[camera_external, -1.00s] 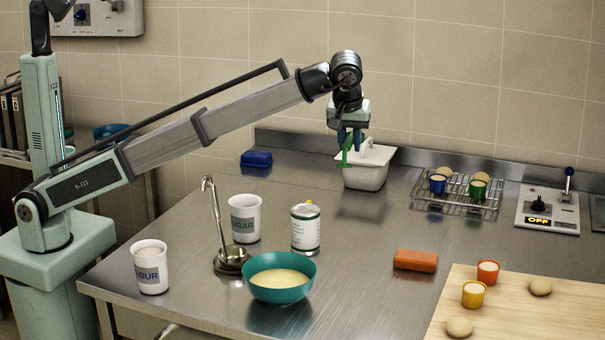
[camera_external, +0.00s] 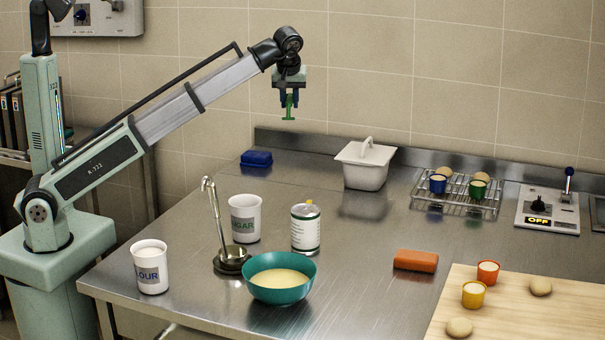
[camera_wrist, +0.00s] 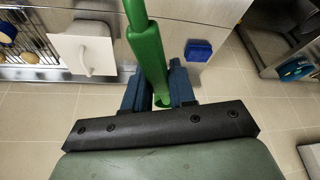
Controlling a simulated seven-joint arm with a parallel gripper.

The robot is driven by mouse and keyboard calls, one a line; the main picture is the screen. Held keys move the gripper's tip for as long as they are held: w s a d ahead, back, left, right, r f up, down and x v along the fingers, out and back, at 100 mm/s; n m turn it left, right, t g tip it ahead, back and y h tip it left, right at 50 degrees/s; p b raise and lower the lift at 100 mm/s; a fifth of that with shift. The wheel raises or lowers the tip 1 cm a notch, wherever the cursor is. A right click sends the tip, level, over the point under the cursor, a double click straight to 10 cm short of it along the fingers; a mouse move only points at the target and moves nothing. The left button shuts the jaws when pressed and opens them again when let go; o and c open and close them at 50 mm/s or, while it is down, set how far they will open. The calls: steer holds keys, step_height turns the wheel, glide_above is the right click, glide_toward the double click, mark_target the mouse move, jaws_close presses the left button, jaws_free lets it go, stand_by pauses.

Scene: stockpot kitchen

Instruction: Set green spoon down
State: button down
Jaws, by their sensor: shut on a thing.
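My gripper (camera_external: 289,98) is in the air above the back of the steel table, to the left of the white lidded container. It is shut on the green spoon (camera_external: 289,113), which hangs below the fingers in the external view. In the wrist view the green spoon (camera_wrist: 149,60) runs from between the blue fingers (camera_wrist: 153,90) up past the top edge, so its far end is hidden there. The spoon touches nothing but my gripper.
The white lidded container (camera_external: 365,168) and a blue block (camera_external: 257,159) stand at the back of the table (camera_external: 330,220). A teal bowl (camera_external: 281,277), a can (camera_external: 305,228), a sugar cup (camera_external: 245,217) and a ladle stand (camera_external: 232,259) are nearer the front. The table's middle is clear.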

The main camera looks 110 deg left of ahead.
steer(key=s+a, duration=0.4)
steer(key=s, duration=0.3)
steer(key=shift+w+d+f, duration=0.15)
steer(key=shift+f, duration=6.9)
steer(key=shift+w+d+f, duration=0.1)
steer(key=shift+w+f, duration=0.05)
steer(key=shift+f, duration=6.9)
steer(key=shift+f, duration=0.1)
steer(key=c, duration=0.9)
jaws_free()
steer(key=v, duration=1.2)
steer(key=shift+w, duration=0.1)
